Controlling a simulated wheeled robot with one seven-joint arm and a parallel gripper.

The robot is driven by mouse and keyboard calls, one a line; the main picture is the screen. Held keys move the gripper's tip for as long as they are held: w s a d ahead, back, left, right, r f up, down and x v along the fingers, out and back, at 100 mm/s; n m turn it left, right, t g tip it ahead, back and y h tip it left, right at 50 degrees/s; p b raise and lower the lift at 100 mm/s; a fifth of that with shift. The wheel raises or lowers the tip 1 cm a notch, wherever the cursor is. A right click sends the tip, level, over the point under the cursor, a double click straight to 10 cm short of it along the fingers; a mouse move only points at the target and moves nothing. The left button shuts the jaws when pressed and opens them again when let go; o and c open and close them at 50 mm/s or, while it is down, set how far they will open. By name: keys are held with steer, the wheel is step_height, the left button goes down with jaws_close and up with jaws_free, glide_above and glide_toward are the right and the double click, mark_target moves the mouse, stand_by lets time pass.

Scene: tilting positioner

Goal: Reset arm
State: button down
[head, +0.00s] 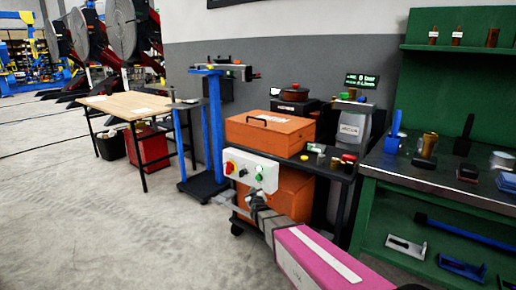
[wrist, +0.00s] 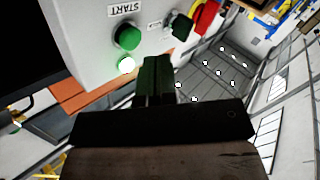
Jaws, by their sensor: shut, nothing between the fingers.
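A white control box (head: 248,171) is fixed to the front of the cart in the head view. It carries a red emergency stop (head: 229,167) on a yellow base and a green button (head: 258,177). In the wrist view the box (wrist: 95,22) appears upside down, with a START label, a green button (wrist: 127,38), a lit lamp (wrist: 127,65), a black selector (wrist: 182,26) and the red stop (wrist: 206,14). My gripper (wrist: 157,62) is shut and empty, its tips close to the box face beside the lamp. In the head view my gripper (head: 255,194) is just below the green button; contact cannot be told.
An orange toolbox (head: 270,133) stands on the black cart, with another orange case (head: 290,192) below. A blue stand (head: 214,125) is to the left, then a wooden table (head: 128,104). A green workbench (head: 430,194) is at the right.

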steer(key=s+d+f+m+g+h, duration=0.1)
steer(key=s+d+f+m+g, duration=0.1)
steer(key=s+d+g, duration=0.4)
steer(key=s+d+f+m+g+h, duration=0.1)
steer(key=s+d+g, duration=0.5)
steer(key=s, duration=0.8)
steer(key=s+d+f+m+g, duration=0.3)
steer(key=s+d+g, duration=0.2)
steer(key=s+d, duration=0.4)
steer(key=shift+s+f+m+g+h, duration=0.3)
steer(key=shift+s+g+h, duration=0.1)
steer(key=shift+s, duration=0.45)
steer(key=shift+s+d, duration=0.1)
